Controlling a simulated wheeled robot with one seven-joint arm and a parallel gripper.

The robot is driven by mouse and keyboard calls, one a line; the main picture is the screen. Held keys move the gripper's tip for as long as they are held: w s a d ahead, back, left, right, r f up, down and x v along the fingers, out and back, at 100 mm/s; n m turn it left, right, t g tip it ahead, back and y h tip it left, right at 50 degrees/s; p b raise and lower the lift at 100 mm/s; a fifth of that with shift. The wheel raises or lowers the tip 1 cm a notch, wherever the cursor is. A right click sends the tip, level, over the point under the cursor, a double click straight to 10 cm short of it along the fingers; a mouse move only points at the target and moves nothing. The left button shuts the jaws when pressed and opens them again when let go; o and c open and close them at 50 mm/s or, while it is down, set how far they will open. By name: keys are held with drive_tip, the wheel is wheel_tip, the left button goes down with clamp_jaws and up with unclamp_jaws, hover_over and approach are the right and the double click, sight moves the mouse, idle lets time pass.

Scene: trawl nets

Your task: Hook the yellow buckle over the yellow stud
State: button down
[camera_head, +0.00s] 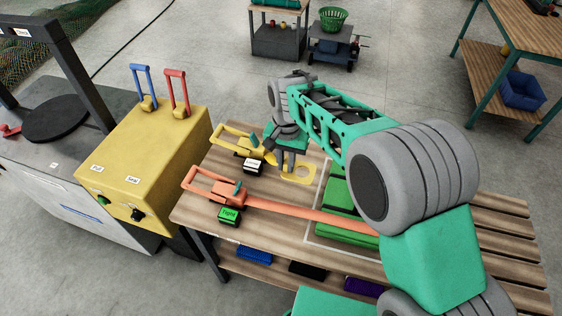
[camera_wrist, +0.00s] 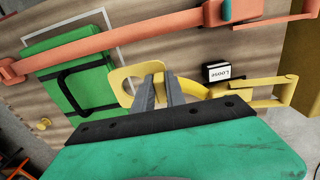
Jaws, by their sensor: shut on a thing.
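The yellow buckle (camera_head: 299,172) is a flat plate with a round hole. It also shows in the wrist view (camera_wrist: 120,74), just ahead of my fingers. My gripper (camera_wrist: 160,88) is shut on its near part, beside the hole; the gripper also shows in the head view (camera_head: 290,160), above the bench. The yellow ratchet (camera_head: 236,136) lies to the left, with a white display (camera_head: 254,165) reading LOOSE in the wrist view. The yellow stud (camera_wrist: 43,123) stands apart from the buckle, past the green case at lower left. My arm hides it in the head view.
A green case (camera_wrist: 62,70) with a black handle lies inside a white outline. An orange strap (camera_head: 310,216) crosses it from an orange ratchet (camera_head: 215,188), whose green display reads Tight. A yellow machine box (camera_head: 150,165) with blue and red levers stands left of the wooden bench (camera_head: 195,215).

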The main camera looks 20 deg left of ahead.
drive_tip(key=w+d, duration=0.4)
drive_tip(key=d, duration=1)
drive_tip(key=w+d, duration=0.4)
drive_tip(key=d, duration=1.1)
drive_tip(key=w+d, duration=0.4)
drive_tip(key=d, duration=1)
drive_tip(key=f+b, duration=0.2)
drive_tip(key=f, duration=0.2)
drive_tip(key=f+b, duration=0.3)
drive_tip(key=f, duration=0.1)
drive_tip(key=f+b, duration=0.2)
drive_tip(key=f, duration=0.2)
drive_tip(key=shift+a+f+b, duration=0.25)
drive_tip(key=shift+b, duration=0.15)
drive_tip(key=c, duration=1.3)
unclamp_jaws()
